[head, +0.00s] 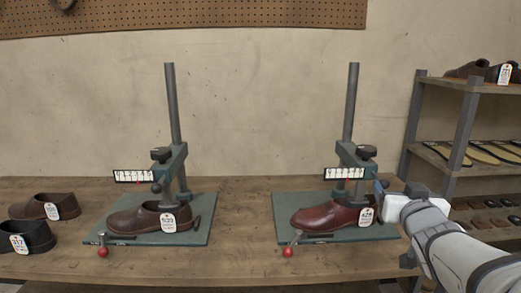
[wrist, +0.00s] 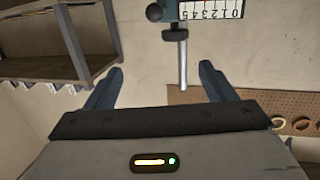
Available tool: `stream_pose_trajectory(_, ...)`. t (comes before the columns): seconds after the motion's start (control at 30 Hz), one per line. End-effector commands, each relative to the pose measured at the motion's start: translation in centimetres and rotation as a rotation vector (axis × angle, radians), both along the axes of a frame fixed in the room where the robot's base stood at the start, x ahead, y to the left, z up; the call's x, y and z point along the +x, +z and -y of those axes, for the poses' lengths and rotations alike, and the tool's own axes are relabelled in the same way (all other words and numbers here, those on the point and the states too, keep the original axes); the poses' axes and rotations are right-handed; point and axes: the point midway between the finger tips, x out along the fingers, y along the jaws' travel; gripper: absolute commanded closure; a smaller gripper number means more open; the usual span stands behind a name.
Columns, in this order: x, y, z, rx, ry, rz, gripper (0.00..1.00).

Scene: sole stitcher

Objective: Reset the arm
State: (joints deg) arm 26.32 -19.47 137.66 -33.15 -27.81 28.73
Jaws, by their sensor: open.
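My gripper (wrist: 160,85) is open, with its two dark fingers spread wide and nothing visible between them. In the head view my gripper (head: 381,188) is at the right, beside the right stitcher (head: 350,150). I cannot tell whether it touches the stitcher. A reddish-brown shoe (head: 325,217) with a white tag sits on the right stitcher's green base. The left stitcher (head: 175,150) holds a dark brown shoe (head: 140,219), also tagged. In the wrist view, which is upside down, the stitcher's scale (wrist: 212,10) and post show beyond the fingers.
Two dark tagged shoes (head: 43,207) (head: 26,236) stand at the left of the wooden bench (head: 245,215). A shelf rack (head: 466,110) with shoes and soles stands at the right. A pegboard (head: 200,17) hangs on the wall. Red-knobbed levers stick out at the stitchers' fronts.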

Motion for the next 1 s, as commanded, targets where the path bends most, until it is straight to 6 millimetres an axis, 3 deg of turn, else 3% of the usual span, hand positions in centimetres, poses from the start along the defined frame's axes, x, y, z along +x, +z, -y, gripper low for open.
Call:
stream_pose_trajectory(0.27, -0.8, -0.1, -1.2, 0.023, -0.051, -0.175, 0.23)
stream_pose_trajectory(0.47, -2.6, -0.9, -3.1, 0.05, -0.074, -0.385, 0.23)
stream_pose_trajectory(0.57, -4.5, -1.2, -5.0, 0.068, -0.07, -0.55, 0.23)
stream_pose_trajectory(0.8, -12.2, -1.9, -11.3, 0.109, 0.049, -1.009, 0.23)
stream_pose_trajectory(1.0, -16.8, -1.8, -14.5, 0.121, 0.152, -1.229, 0.23)
